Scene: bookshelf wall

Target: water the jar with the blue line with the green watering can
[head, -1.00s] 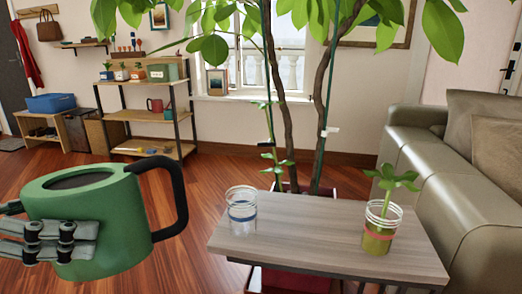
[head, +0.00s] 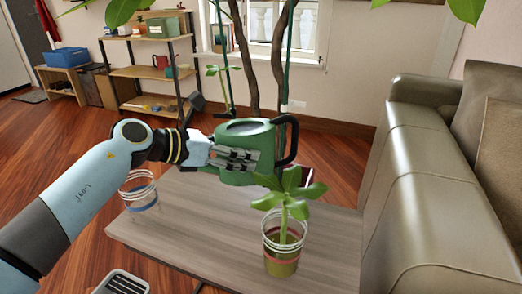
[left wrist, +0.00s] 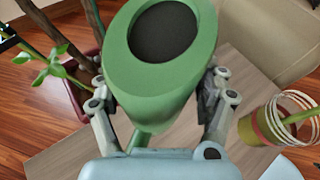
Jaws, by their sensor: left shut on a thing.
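The green watering can (head: 262,140) is held by my left gripper (head: 234,157), which is shut on its body. The can is above the far part of the table, its black handle to the right. The left wrist view shows the can (left wrist: 150,75) between both fingers, its dark round opening facing the camera. My right gripper is not in view.
A jar with a red line (head: 281,257) holds a leafy plant on the table (head: 215,235), near and below the can; it also shows in the left wrist view (left wrist: 262,128). A tree trunk (head: 247,60) rises behind the table. A sofa (head: 425,170) stands at the right.

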